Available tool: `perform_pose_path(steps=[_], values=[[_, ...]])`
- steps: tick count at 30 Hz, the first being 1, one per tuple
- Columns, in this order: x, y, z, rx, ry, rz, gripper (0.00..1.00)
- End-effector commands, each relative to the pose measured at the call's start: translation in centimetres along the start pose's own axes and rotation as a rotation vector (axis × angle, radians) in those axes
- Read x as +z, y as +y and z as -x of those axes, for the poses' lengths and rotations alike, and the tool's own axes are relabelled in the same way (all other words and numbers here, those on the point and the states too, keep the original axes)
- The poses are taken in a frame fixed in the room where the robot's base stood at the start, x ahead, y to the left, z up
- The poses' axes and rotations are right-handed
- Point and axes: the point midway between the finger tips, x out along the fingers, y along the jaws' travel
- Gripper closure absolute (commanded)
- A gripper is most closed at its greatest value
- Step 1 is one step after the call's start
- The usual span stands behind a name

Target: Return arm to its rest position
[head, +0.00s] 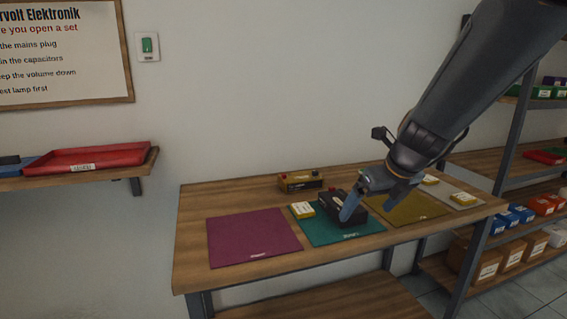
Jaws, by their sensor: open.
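My arm reaches in from the top right over the wooden workbench (190,245). My gripper (360,212) is open, low over the bench, with a finger in front of a black box (329,207) on the teal mat (315,237). I cannot tell whether the finger touches the box. A small yellow-and-white box (302,210) lies on the same mat, left of the black box. My gripper hides part of the black box and the mat's right side.
A purple mat (253,237) lies bare at the left, and a yellow mat (412,208) is right of my gripper. A brown box with red knobs (299,181) stands behind. A shelf (136,160) with a red tray (85,158) is at left; stocked racks (503,140) stand at right.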

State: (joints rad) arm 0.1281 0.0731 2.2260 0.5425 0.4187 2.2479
Motion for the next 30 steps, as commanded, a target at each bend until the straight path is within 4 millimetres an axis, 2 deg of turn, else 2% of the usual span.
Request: perform_pose_path(steps=[11,17,23,30], values=[[-2.3,1.1,-0.6,0.013,0.047,0.293,0.07],[-4.4,2.0,-0.9,0.034,0.086,0.556,0.07],[-7.6,3.4,-1.4,0.087,0.139,0.974,0.07],[-13.0,5.3,-1.7,0.226,0.195,1.674,0.07]])
